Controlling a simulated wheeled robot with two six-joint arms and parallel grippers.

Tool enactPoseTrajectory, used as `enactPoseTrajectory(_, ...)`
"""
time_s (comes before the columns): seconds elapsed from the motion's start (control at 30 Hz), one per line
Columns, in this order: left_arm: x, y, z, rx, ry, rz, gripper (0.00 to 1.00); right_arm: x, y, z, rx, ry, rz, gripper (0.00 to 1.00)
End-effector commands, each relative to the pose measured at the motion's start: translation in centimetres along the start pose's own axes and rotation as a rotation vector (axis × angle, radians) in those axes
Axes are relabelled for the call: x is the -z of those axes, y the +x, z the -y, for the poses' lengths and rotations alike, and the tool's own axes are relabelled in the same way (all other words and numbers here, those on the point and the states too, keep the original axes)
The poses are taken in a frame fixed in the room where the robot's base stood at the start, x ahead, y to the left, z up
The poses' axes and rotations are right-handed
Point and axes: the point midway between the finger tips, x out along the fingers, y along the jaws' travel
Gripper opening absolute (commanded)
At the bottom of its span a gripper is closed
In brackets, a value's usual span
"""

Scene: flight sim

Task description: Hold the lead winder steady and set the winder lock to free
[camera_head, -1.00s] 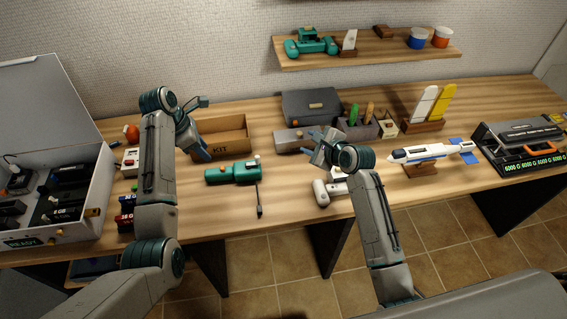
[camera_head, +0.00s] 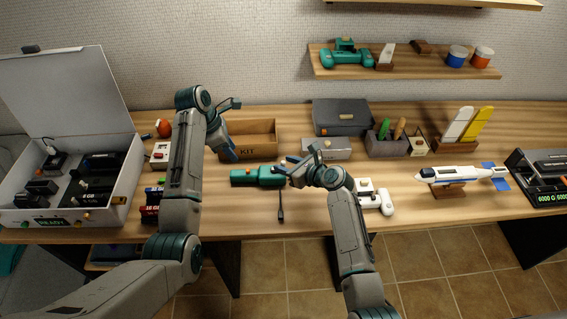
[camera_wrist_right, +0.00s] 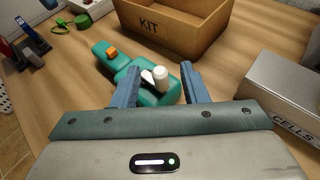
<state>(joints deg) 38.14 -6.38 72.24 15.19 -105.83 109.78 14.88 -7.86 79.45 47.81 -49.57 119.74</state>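The lead winder (camera_head: 256,177) is a teal device lying on the table in front of the KIT box, with a dark lead (camera_head: 281,210) hanging from its right end. In the right wrist view the teal winder body (camera_wrist_right: 152,94) carries an orange switch (camera_wrist_right: 112,53), perhaps the lock, and a white knob (camera_wrist_right: 160,76) on a small arm. My right gripper (camera_head: 284,168) is at the winder's right end. Its blue fingers (camera_wrist_right: 160,78) are open, one on either side of the white knob. My left gripper (camera_head: 232,128) is open and empty, above and behind the winder near the KIT box.
The open KIT box (camera_head: 249,139) stands behind the winder. A grey CELLS box (camera_head: 327,149) is to its right, with a white tool (camera_head: 376,197) nearer the front. An open white case (camera_head: 70,208) is at left. A model rocket (camera_head: 460,174) stands at right.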

Motion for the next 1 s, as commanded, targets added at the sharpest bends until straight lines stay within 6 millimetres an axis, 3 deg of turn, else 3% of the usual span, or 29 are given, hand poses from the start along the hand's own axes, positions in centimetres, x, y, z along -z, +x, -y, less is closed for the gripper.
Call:
enactPoseTrajectory(0.2,0.0,0.0,0.0,0.000,0.000,0.000,0.36,0.0,1.8,0.0,0.000,-0.001,0.000,0.40)
enactPoseTrajectory(0.5,0.0,0.0,0.0,0.000,0.000,0.000,0.36,0.0,2.0,0.0,0.001,-0.001,-0.001,0.40)
enactPoseTrajectory(0.7,0.0,0.0,0.0,0.000,0.000,0.000,0.36,0.0,2.0,0.0,0.001,-0.001,-0.001,0.03)
enactPoseTrajectory(0.77,0.0,0.0,0.0,0.000,0.000,0.000,0.36,0.0,2.0,0.0,0.001,-0.001,-0.001,0.00)
enactPoseTrajectory(0.97,-0.1,0.0,0.0,0.001,0.043,0.000,0.01,0.0,2.0,0.0,0.000,-0.001,-0.001,0.00)
enactPoseTrajectory(1.0,-0.1,0.0,0.0,0.001,0.075,0.000,0.00,0.0,2.0,0.0,0.000,-0.001,-0.001,0.00)
